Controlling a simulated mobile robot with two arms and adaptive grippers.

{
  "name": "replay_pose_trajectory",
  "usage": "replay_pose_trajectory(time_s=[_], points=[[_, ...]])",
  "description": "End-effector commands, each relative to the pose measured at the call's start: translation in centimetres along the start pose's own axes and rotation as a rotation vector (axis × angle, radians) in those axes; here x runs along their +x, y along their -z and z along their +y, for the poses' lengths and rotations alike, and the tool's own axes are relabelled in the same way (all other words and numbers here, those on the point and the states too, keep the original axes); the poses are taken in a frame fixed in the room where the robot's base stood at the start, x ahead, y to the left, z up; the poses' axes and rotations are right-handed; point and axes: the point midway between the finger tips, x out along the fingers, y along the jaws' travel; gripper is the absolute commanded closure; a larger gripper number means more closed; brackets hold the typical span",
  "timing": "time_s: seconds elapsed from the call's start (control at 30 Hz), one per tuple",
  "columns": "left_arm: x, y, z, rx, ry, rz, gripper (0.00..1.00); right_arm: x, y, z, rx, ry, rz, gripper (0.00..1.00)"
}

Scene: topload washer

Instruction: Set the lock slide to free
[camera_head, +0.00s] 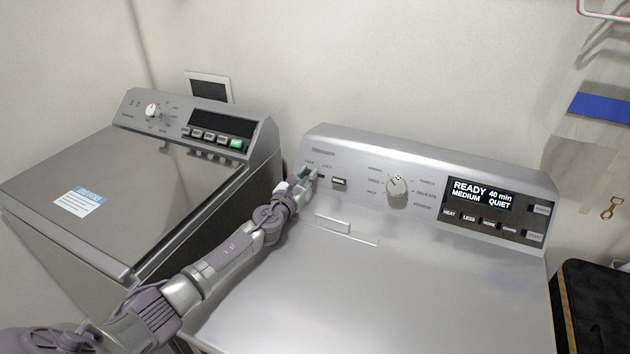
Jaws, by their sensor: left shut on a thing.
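The washer on the right has a silver control panel (420,178). The lock slide is at the panel's left end, under small lettering that seems to read FREE and LOCK. My left gripper (308,174) is at this spot, shut on the lock slide. The fingers cover most of the slide, so its exact position between the two words cannot be told. The arm reaches up from the lower left across the washer's front left corner. My right gripper is not in view.
Beside the slide are a small dark button (339,181), a round dial (397,188) and a lit display (481,194) reading READY, 40 min. A second machine (120,190) stands at left. The washer's lid (400,290) is shut and clear.

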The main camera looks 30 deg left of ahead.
Motion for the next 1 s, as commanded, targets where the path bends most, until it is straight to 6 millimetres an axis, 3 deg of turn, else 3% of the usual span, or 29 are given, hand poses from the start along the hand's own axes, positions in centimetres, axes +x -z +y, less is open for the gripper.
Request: replay_pose_trajectory(time_s=[0.07,0.3,0.33,0.5,0.83,1.0], points=[[0.0,0.1,1.0,0.003,-0.002,0.0,1.0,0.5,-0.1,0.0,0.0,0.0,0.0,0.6],[0.0,0.0,1.1,0.0,-0.005,0.0,1.0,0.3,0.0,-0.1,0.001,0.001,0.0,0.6],[0.0,0.0,1.1,0.0,-0.005,0.0,0.76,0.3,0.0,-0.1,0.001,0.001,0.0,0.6],[0.0,0.0,1.1,0.001,-0.004,0.0,0.53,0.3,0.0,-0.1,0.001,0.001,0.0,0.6],[-0.3,0.0,1.0,0.001,-0.002,0.0,0.53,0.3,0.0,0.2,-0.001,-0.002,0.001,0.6],[-2.2,0.1,1.0,0.005,0.0,0.001,0.53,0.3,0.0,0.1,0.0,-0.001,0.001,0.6]])
